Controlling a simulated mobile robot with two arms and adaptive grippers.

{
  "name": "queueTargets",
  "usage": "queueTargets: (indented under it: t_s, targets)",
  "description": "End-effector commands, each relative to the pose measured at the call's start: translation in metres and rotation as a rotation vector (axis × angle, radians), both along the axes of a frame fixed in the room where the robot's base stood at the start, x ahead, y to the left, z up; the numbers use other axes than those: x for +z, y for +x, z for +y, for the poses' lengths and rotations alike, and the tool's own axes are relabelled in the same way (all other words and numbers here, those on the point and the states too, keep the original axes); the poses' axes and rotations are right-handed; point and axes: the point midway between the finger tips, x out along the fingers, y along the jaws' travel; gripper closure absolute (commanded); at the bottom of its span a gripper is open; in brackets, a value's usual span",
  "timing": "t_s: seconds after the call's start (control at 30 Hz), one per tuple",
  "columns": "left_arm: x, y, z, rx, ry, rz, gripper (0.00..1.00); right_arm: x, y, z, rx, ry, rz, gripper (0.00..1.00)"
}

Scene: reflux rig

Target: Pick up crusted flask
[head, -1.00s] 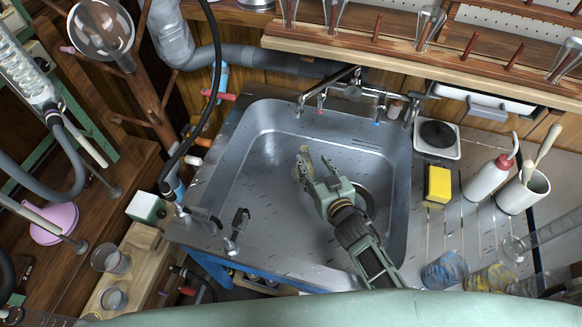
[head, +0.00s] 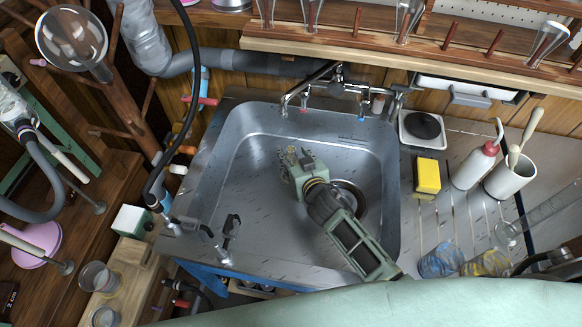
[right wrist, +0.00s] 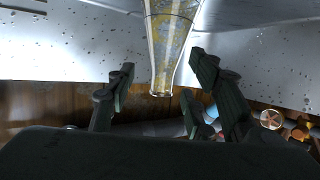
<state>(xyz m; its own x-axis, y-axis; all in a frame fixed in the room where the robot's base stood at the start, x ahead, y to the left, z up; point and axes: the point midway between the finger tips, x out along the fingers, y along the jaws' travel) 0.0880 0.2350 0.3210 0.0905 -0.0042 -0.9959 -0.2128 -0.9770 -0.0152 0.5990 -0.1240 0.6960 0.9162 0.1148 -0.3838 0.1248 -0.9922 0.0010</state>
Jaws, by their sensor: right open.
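The crusted flask (right wrist: 170,40) shows in the right wrist view as a clear glass neck with yellow-brown crust inside, its rim toward the camera. Its body runs out of the top of that view. My right gripper (head: 292,156) is over the sink in the head view, and its two dark fingers (right wrist: 162,72) are open in the right wrist view. The neck appears between the fingers, with gaps on both sides. In the head view the flask is not clearly distinguishable at the fingertips. My left gripper is not in view.
The steel sink (head: 240,190) has a faucet (head: 318,82) along its back edge. To the right are a yellow sponge (head: 427,175), a wash bottle (head: 475,166), a white pot (head: 508,178) and stained glassware (head: 440,262). A wooden peg rack (head: 400,58) runs behind.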

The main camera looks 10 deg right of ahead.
Motion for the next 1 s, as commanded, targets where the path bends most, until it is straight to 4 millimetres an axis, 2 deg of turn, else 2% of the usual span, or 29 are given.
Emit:
queueTargets:
  t_s: [0.2,0.73,1.0]
  targets:
    - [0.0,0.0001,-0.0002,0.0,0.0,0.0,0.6,-0.0004,0.0,0.0005,0.001,0.001,0.0,0.53]
    - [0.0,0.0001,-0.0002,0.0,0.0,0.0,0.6,-0.0007,-0.0003,0.0003,0.0,0.0,0.001,0.99]
    - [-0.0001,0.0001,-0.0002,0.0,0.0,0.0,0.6,-0.0017,-0.0007,0.0001,0.0,0.0,0.003,1.0]
